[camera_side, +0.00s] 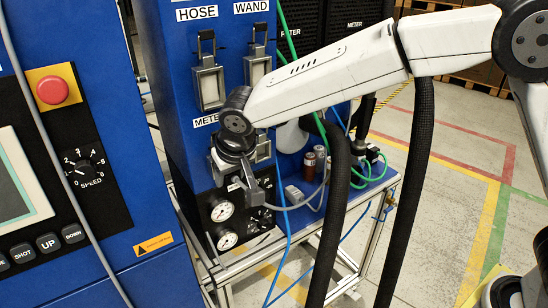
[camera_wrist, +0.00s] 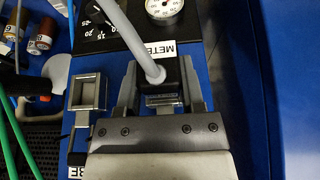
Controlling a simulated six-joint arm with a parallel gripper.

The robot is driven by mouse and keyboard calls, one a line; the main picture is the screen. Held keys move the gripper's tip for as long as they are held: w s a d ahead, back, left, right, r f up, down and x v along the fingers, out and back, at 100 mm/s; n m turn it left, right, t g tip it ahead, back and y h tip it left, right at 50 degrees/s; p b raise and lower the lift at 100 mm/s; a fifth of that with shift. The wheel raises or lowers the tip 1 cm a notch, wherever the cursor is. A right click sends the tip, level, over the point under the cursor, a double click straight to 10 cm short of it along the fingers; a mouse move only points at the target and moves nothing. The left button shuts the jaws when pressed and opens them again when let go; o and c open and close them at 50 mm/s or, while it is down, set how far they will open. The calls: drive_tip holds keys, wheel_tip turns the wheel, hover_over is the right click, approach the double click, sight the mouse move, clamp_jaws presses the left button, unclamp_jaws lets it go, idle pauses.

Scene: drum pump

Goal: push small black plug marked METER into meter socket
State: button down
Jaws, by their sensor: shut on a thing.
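In the wrist view my gripper (camera_wrist: 158,85) is shut on a small black plug (camera_wrist: 176,70), with one grey finger on each side. A thick grey cable runs up from the plug. A METER label (camera_wrist: 160,50) lies just beyond it. A metal socket frame (camera_wrist: 164,101) shows between the fingers, right by the plug; whether the plug is in it is hidden. In the side view my gripper (camera_side: 252,192) is low on the blue panel, below its METER label (camera_side: 205,120); the plug cannot be made out there.
Another metal socket (camera_wrist: 87,92) stands left of my gripper in the wrist view. HOSE (camera_side: 209,85) and WAND (camera_side: 257,66) latched sockets sit higher on the panel. Gauges (camera_side: 222,211) are below. Bottles (camera_side: 314,160), hoses and a shelf lie to the right.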

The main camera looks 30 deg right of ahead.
drive_tip(key=shift+w, duration=0.25)
idle(0.4)
drive_tip(key=shift+c, duration=0.6)
unclamp_jaws()
drive_tip(key=shift+r, duration=0.1)
drive_tip(key=v, duration=0.8)
drive_tip(key=shift+s+r, duration=0.2)
drive_tip(key=shift+r, duration=0.15)
idle(0.4)
drive_tip(key=s+d+f+g, duration=0.1)
drive_tip(key=s+d+f, duration=0.25)
drive_tip(key=d, duration=0.45)
drive_tip(key=s+d+f, duration=0.2)
drive_tip(key=d+f, duration=0.3)
drive_tip(key=d, duration=0.2)
drive_tip(key=s+d+f+g, duration=0.1)
drive_tip(key=s+d+f, duration=0.6)
drive_tip(key=s+d, duration=0.3)
drive_tip(key=shift+s+d+f, duration=0.2)
drive_tip(key=shift+s+d, duration=0.05)
drive_tip(key=shift+s, duration=0.75)
